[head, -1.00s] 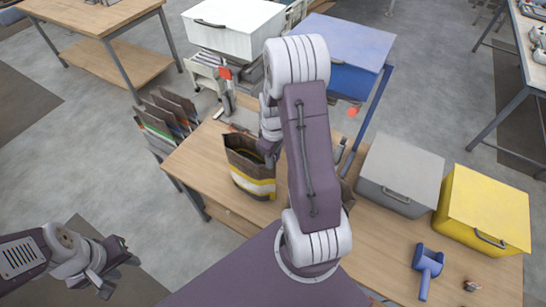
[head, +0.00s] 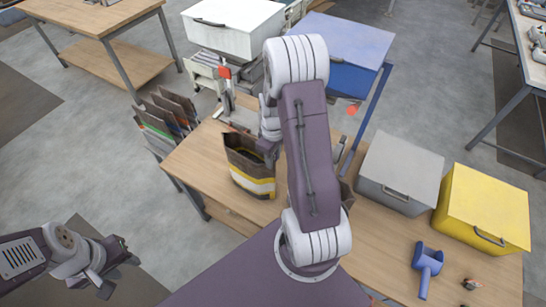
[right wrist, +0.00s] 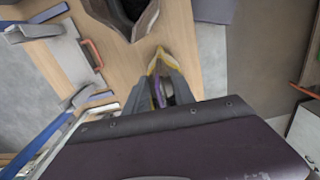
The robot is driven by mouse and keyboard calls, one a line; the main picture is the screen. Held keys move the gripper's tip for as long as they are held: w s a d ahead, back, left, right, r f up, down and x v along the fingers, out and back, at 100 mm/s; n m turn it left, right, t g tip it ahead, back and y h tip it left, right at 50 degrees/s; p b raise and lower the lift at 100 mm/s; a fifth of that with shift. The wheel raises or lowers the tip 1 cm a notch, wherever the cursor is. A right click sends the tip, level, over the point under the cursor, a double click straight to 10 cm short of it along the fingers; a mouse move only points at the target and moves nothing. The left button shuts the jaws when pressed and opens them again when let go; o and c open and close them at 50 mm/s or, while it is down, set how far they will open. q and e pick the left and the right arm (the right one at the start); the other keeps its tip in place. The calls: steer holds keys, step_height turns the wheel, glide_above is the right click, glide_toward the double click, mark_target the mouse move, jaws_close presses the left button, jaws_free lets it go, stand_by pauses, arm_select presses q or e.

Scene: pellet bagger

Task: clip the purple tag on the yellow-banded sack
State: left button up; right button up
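The yellow-banded sack (head: 255,182) stands upright on the bench in the head view, dark brown with its top open and yellow and pale bands low down. My right gripper (head: 269,158) is at its right rim, partly hidden by my arm. In the right wrist view, a yellow-edged part of the sack (right wrist: 155,60) shows just beyond the fingertips. A small purple piece, seemingly the purple tag (right wrist: 158,93), shows between my right gripper's fingers (right wrist: 165,85); whether they press on it is unclear. My left gripper (head: 117,268) is open and empty, away from the bench.
Folded sacks (head: 168,118) stand in a rack at the bench's left end. A grey bin (head: 402,165), a yellow bin (head: 485,205) and a blue tool (head: 428,265) are on the right. Another dark, open container (right wrist: 128,12) shows in the right wrist view.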

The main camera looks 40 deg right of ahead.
steer(key=o, duration=0.4)
steer(key=shift+f, duration=0.15)
steer(key=shift+w+d, duration=0.1)
steer(key=shift+w, duration=0.1)
step_height(320, 180, up, 9)
steer(key=shift+r+b, duration=0.1)
steer(key=shift+b, duration=0.35)
steer(key=s+a+f+m+t+b, duration=0.1)
steer(key=s+a+m, duration=0.15)
steer(key=a, duration=0.45)
steer(key=s+a+f+m+t, duration=0.1)
steer(key=s+a+t, duration=0.15)
steer(key=a, duration=0.55)
steer(key=s+f+b, duration=0.1)
steer(key=f+b, duration=0.2)
steer(key=s+f+g+b, duration=0.1)
steer(key=f+b, duration=0.3)
steer(key=s+f+g+b, duration=0.1)
steer(key=f+b, duration=0.2)
steer(key=f, duration=0.1)
steer(key=shift+d+f+m+b, duration=0.1)
steer(key=shift+f+m+b, duration=0.15)
steer(key=shift+b, duration=0.15)
